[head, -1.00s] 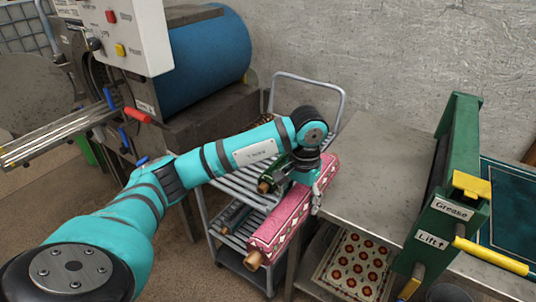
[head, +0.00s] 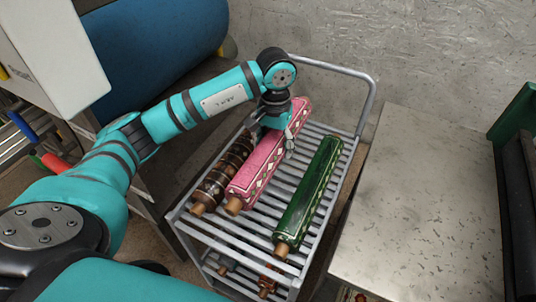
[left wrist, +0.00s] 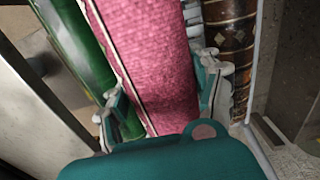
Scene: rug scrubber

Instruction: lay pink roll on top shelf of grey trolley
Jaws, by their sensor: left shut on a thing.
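The pink roll (head: 256,167) has a white patterned edge and tan core ends. In the head view it lies lengthwise over the slatted top shelf of the grey trolley (head: 325,240), between a brown roll and a green roll. My left gripper (head: 277,136) is shut on the pink roll near its far half. In the left wrist view its fingers (left wrist: 163,98) sit on both sides of the pink roll (left wrist: 150,55). I cannot tell whether the roll's underside touches the slats. My right gripper is not in view.
The brown patterned roll (head: 223,173) lies close on the left, the green roll (head: 309,195) on the right with bare slats between. The trolley's handle (head: 372,95) rises at the back. A metal table (head: 415,210) stands right. A blue drum machine (head: 155,50) is behind left.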

